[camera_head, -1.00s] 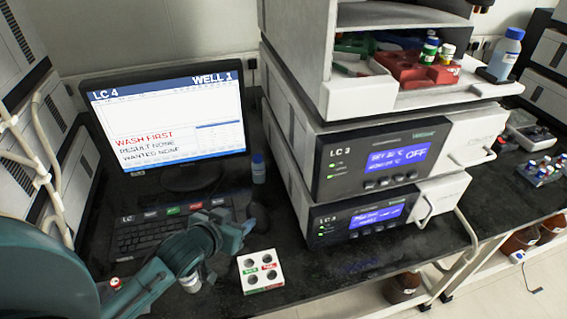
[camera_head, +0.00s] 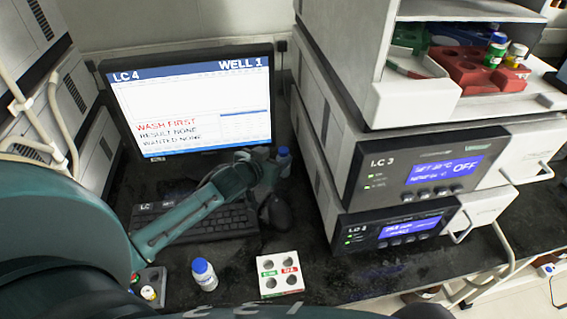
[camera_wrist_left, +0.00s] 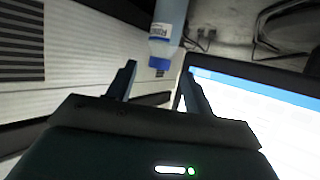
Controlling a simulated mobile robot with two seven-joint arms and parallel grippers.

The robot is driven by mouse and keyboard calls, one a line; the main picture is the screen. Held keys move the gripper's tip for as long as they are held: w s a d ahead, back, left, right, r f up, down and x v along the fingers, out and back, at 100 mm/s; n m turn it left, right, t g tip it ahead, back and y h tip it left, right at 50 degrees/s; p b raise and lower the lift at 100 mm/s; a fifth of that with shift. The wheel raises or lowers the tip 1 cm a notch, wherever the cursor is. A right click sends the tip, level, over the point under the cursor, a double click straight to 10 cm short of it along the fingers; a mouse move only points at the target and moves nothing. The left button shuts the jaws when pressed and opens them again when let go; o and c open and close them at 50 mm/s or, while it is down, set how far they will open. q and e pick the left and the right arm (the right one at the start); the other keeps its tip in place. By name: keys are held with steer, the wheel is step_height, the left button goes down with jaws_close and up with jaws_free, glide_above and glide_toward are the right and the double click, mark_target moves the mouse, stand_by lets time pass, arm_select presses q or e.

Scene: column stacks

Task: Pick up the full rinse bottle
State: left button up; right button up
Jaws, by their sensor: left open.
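A small blue-capped bottle (camera_head: 284,160) stands at the back of the bench, right of the monitor. In the left wrist view a blue-capped bottle with a partly readable white label (camera_wrist_left: 166,32) shows just beyond the fingertips, not gripped. A second blue-capped bottle (camera_head: 205,276) with a white label stands upright near the bench's front. I cannot tell the fill of either for sure. My left gripper (camera_head: 262,167) is close to the back bottle, left of it and partly over it. Its fingers (camera_wrist_left: 158,70) are open and empty. My right gripper is not in view.
The monitor (camera_head: 190,105) and keyboard (camera_head: 225,220) lie to the left, beside my left arm. A black mouse (camera_head: 275,213) is below the gripper. A white holder (camera_head: 281,275) stands in front. The instrument stack (camera_head: 400,200) walls off the right.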

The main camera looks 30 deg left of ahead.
mark_target(281, 153)
arm_select(q)
steer(key=x, duration=0.5)
steer(key=shift+w, duration=0.1)
steer(key=shift+c, duration=0.5)
steer(key=c, duration=0.8)
